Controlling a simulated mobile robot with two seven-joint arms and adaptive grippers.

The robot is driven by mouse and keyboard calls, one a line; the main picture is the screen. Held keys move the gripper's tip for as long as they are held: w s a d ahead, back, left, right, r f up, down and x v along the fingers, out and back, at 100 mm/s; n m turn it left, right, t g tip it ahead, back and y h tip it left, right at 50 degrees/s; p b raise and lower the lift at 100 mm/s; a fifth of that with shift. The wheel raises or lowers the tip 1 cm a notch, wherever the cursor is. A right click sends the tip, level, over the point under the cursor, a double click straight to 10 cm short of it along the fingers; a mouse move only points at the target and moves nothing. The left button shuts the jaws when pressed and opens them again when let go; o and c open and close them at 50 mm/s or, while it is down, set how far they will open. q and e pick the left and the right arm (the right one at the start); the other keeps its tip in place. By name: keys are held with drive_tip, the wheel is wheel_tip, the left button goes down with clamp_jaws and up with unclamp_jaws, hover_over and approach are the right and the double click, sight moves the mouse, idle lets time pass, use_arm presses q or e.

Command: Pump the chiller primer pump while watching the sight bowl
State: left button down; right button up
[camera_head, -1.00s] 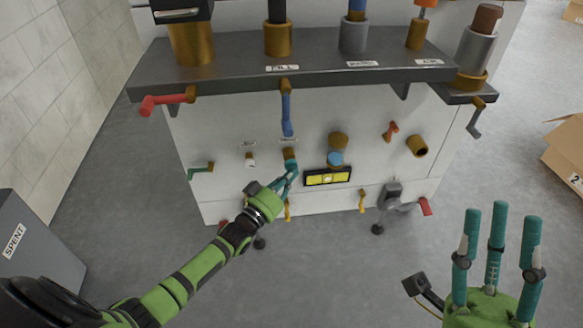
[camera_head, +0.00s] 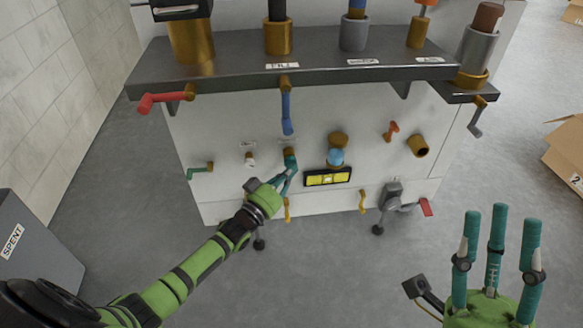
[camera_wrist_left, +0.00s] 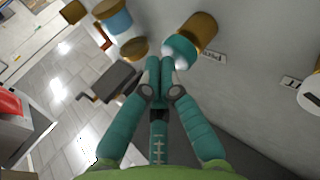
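A brass-collared plunger with a teal end (camera_wrist_left: 181,50), which looks like the primer pump, sticks out of the white machine front. Its brass collar (camera_head: 289,152) shows in the head view. My left gripper (camera_head: 291,165) reaches up to it from below. In the left wrist view its fingertips (camera_wrist_left: 161,68) are together, at or against the teal end; contact is hard to tell. The likely sight bowl (camera_head: 336,156), blue under a brass cap, is right of the plunger and uncovered. My right gripper (camera_head: 497,235) is open, fingers up, empty and away from the machine.
A blue lever (camera_head: 286,112) hangs above the plunger. A yellow level gauge (camera_head: 328,178) sits below the bowl. Brass levers (camera_head: 362,201) and a grey valve with a red handle (camera_head: 424,207) are low on the front. A grey SPENT bin (camera_head: 30,250) stands left.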

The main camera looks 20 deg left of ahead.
use_arm(q)
drive_tip(key=shift+w+a, duration=0.25)
drive_tip(key=shift+w, duration=0.05)
drive_tip(key=shift+r, duration=0.1)
idle(0.4)
drive_tip(key=s+d+p, duration=0.1)
drive_tip(key=s+p, duration=0.1)
drive_tip(key=shift+s+d, duration=0.35)
idle(0.3)
